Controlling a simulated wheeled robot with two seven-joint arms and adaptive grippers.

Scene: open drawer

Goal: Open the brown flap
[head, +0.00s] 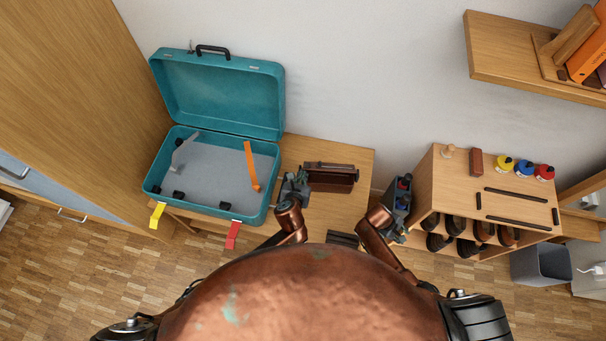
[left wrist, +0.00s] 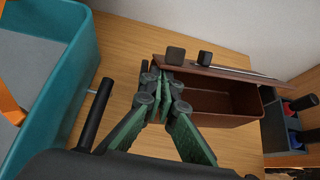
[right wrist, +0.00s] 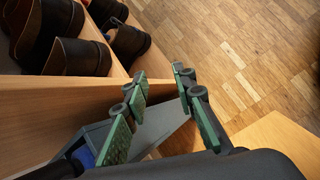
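A brown box (head: 331,186) stands on the wooden table, and its brown flap (head: 328,166) is raised along the back side. The left wrist view shows the box's hollow inside (left wrist: 215,102) and the flap (left wrist: 225,76) tilted up behind it. My left gripper (head: 301,176) is at the box's left end. In the left wrist view its fingertips (left wrist: 158,72) are close together, in front of the flap's left end; I cannot tell whether they touch it. My right gripper (right wrist: 160,78) is open and empty, beside the wooden shelf unit.
An open teal suitcase (head: 272,190) stands left of the box, with yellow (head: 157,215) and red straps (head: 233,235) hanging out. A wooden shelf unit (head: 430,170) with shoes is on the right.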

